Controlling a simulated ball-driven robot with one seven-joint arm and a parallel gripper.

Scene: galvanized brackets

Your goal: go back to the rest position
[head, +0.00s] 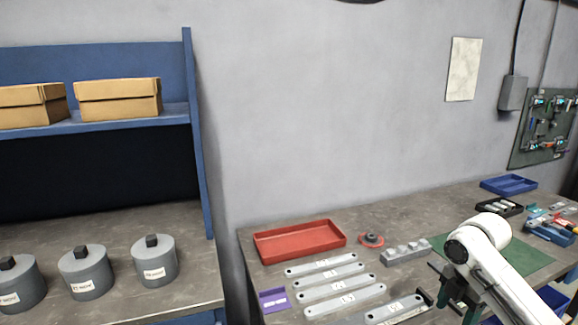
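My white arm reaches in from the lower right of the head view, over the right-hand workbench. Dark parts of my gripper (447,290) show below the arm's rounded white joint, near the right end of the nearest bracket. My arm covers much of the gripper, so I cannot tell whether it is open or shut or holds anything. Several galvanized brackets (341,298) lie in a row on the bench, left of my gripper. A green mat (520,258) lies partly behind my arm.
A red tray (299,241), a red round part (371,240), a grey block (406,253) and a purple labelled holder (273,299) are on the bench. Blue tray (508,185) stands farther back. Grey canisters (154,260) stand on the left bench below boxes (118,98).

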